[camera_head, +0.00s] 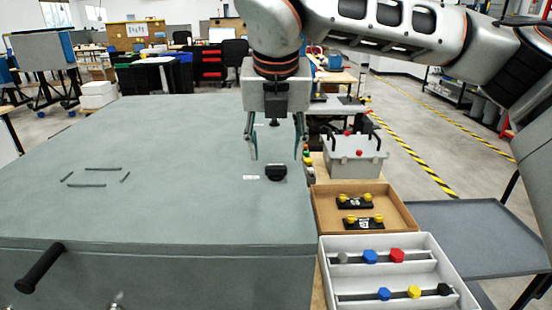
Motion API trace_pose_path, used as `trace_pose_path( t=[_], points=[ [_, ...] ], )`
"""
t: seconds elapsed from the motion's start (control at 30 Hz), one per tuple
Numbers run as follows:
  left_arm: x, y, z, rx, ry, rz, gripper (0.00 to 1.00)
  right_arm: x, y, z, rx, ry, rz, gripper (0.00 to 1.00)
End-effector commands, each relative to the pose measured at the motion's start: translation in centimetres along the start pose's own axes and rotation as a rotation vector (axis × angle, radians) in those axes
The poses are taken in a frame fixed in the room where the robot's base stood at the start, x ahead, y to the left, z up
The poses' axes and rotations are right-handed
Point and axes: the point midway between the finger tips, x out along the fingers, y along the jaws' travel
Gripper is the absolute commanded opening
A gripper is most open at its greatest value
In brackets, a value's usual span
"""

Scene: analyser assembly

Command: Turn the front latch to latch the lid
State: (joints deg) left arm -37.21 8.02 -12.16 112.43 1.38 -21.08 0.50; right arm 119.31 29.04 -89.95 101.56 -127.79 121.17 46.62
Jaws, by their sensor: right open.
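The large grey-green lid (180,210) fills the left and middle of the head view. A small black latch knob (276,173) stands near its right edge, beside a small white label (251,178). I cannot tell which way the knob is turned. My right gripper (274,155) points down just above and behind the knob in the picture. Its two fingers are apart, one to each side of the knob, with nothing between them. I see no contact with the knob. My left gripper is not in view.
Right of the lid stand a cardboard tray (408,217) with yellow-knobbed parts, a white tray (440,262) with coloured knobs, and a grey box (352,165).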

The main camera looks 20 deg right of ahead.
Motion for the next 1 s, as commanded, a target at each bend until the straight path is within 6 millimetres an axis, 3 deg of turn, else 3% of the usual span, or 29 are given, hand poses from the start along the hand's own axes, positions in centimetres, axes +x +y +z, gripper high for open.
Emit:
trace_pose_path(
  t=[0.2, 0.4, 1.0],
  points=[
    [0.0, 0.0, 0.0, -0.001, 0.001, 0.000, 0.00, -4.5, 0.1, 0.1, 0.000, -0.004, 0.001, 0.49],
    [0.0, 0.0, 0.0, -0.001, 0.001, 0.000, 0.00, -6.8, 0.0, 0.0, 0.001, -0.001, 0.000, 0.49],
    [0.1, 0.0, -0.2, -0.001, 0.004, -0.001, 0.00, -7.3, 0.0, 0.0, -0.001, 0.000, 0.000, 0.49]
  ],
)
